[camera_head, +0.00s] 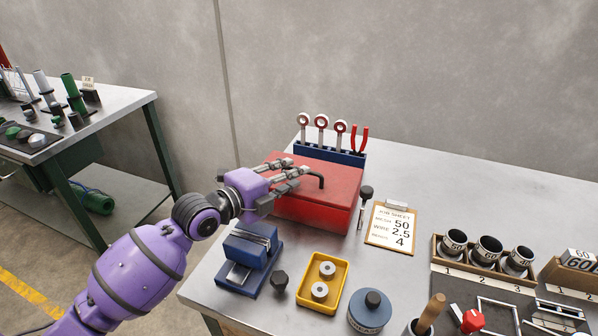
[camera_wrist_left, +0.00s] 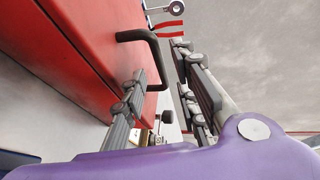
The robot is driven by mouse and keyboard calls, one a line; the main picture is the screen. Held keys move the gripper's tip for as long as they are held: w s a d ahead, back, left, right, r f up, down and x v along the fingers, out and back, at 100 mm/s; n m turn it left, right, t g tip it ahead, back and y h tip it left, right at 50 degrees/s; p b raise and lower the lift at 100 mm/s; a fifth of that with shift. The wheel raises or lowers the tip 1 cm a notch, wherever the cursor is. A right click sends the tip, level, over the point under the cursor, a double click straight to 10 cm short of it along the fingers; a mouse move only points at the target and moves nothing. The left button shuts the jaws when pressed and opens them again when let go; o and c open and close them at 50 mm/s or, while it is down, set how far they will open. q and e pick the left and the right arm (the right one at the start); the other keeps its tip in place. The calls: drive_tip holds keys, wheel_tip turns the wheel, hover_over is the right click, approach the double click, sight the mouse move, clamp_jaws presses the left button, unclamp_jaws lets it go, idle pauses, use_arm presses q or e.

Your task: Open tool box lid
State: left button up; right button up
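The red tool box (camera_head: 330,206) stands on the grey workbench with its lid down. A black bent handle (camera_head: 321,181) is on the box; it also shows in the left wrist view (camera_wrist_left: 154,54), sticking out from the red face. My left gripper (camera_head: 297,169) reaches over the box from the left, its fingertips close to the handle. In the left wrist view the fingers (camera_wrist_left: 165,64) are apart, with the handle's bar showing between them. I cannot tell whether a finger touches it. My right gripper is in neither view.
A blue rack (camera_head: 329,152) with ring tools and red pliers stands behind the box. A blue vise (camera_head: 250,247), a yellow tray (camera_head: 337,296) and a blue round container (camera_head: 369,311) are in front. A clipboard (camera_head: 391,226) and a black-topped tool (camera_head: 366,193) lie right.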

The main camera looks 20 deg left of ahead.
use_arm(q)
drive_tip(key=shift+x, duration=1.45)
clamp_jaws()
